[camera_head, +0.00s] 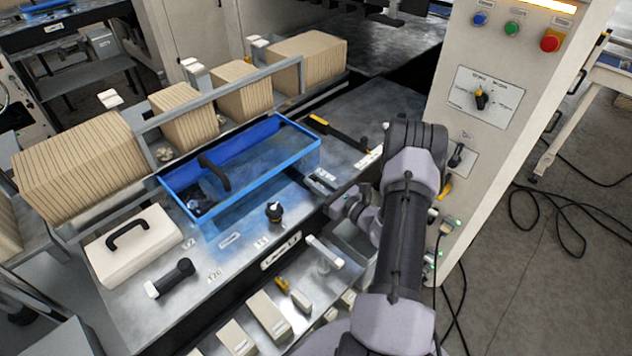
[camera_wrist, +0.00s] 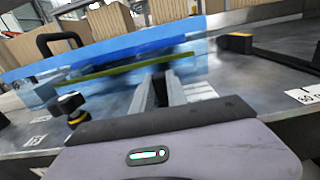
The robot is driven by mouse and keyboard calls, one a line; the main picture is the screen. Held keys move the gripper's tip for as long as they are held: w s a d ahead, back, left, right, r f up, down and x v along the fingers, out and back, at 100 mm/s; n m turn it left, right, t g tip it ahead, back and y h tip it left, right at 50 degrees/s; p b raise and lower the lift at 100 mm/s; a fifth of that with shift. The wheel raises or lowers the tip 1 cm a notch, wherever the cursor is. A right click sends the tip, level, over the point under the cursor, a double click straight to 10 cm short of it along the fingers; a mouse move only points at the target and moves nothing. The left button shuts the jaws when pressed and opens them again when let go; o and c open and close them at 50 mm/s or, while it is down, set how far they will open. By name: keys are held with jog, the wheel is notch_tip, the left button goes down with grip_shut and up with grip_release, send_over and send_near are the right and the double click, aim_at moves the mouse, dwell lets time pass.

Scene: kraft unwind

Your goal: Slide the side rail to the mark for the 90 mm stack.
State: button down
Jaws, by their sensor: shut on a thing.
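My gripper (camera_head: 318,184) is low over the metal table, by the lower right side of a blue-framed see-through piece (camera_head: 285,163) with a black handle. In the wrist view my grey fingers (camera_wrist: 162,80) are close together and reach an olive-yellow strip (camera_wrist: 115,70) in front of the blue panel (camera_wrist: 140,45). They are shut on what seems to be the side rail; their tips hide the grip itself. Number labels run along the table. A label reading 60 (camera_wrist: 305,94) lies right of my fingers. Which label reads 90 I cannot tell.
A black knob (camera_head: 274,212) stands left of my gripper, near the table's front. A black and yellow bar (camera_head: 337,132) lies behind. Cardboard stacks (camera_head: 85,165) stand behind a grey bar. A white box with a handle (camera_head: 130,245) is at left. A control cabinet (camera_head: 485,120) stands right.

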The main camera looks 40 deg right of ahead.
jog(key=shift+w+a+b, duration=0.1)
jog(key=shift+w+b, duration=0.45)
jog(key=shift+w, duration=0.55)
jog(key=c, duration=1.3)
grip_release()
jog(key=shift+s, duration=0.1)
jog(key=s, duration=0.5)
jog(key=s+d, duration=0.1)
jog(key=s, duration=1.1)
jog(key=shift+s+d, duration=0.2)
